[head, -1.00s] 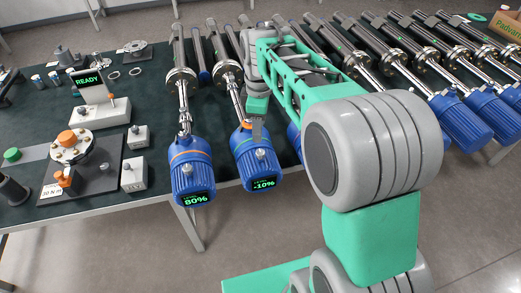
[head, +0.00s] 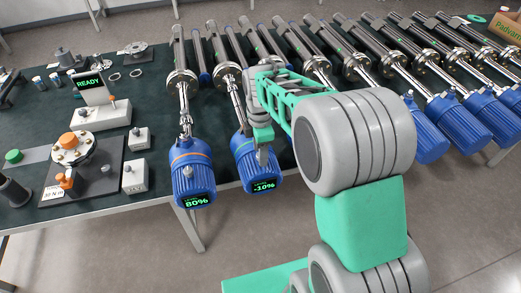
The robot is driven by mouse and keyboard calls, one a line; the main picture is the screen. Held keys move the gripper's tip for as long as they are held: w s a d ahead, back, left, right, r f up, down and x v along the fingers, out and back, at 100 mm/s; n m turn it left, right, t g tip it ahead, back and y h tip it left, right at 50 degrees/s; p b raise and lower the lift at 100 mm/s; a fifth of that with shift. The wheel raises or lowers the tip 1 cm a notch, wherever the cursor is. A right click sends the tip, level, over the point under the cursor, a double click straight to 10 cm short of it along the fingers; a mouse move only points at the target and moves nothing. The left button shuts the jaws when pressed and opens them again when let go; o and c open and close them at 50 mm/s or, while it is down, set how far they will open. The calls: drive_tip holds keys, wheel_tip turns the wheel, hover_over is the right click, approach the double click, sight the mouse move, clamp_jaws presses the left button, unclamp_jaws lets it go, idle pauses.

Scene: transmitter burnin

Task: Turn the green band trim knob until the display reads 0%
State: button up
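The green band transmitter (head: 243,166) is a blue housing at the table's front edge, and its display (head: 264,186) reads -10%. Its trim knob on top is hidden behind my gripper. My gripper (head: 262,160) points down over the top of this housing, at the knob's place. I cannot tell whether its fingers are open or shut, or whether they touch the knob.
To the left lies an orange band transmitter (head: 190,170) with its own knob (head: 188,172) and a display (head: 196,201) reading 80%. More blue transmitters (head: 455,122) lie in a row at right. A flange fixture (head: 75,150) and a READY display (head: 88,83) stand at left.

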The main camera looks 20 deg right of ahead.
clamp_jaws()
idle(0.3)
drive_tip(key=shift+m, duration=0.4)
drive_tip(key=m, duration=0.5)
drive_tip(key=shift+m+b, duration=0.3)
drive_tip(key=shift+b, duration=0.05)
drive_tip(key=m, duration=0.5)
drive_tip(key=shift+m, duration=0.3)
unclamp_jaws()
idle(0.4)
